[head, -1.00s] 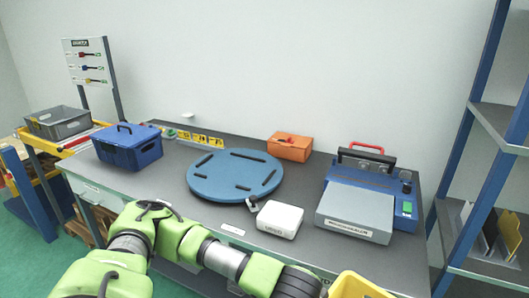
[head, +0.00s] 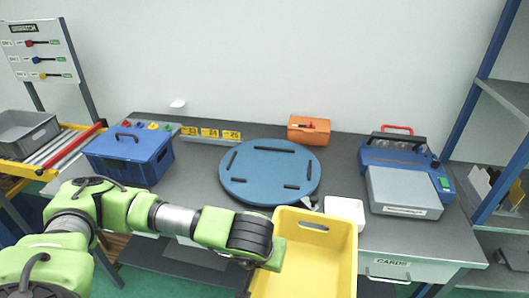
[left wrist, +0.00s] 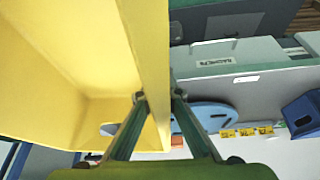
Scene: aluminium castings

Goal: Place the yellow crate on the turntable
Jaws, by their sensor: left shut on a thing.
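The yellow crate (head: 313,258) is in front of the bench's front edge in the head view, and its inside shows empty. My left gripper (left wrist: 158,97) is shut on the crate's wall, seen in the left wrist view, where the crate (left wrist: 75,70) fills the left side. In the head view my left arm reaches in from the left, and the gripper's fingers are hidden behind the crate's left side. The turntable (head: 270,172) is a round blue disc with black slots, lying bare on the bench beyond the crate. My right gripper is not in view.
A white box (head: 345,211) sits right of the turntable, close to the crate. A blue lidded box (head: 128,158) stands on the left, an orange box (head: 309,130) behind, and a blue machine with a grey front (head: 403,190) on the right. Bare bench (head: 195,180) shows left of the turntable.

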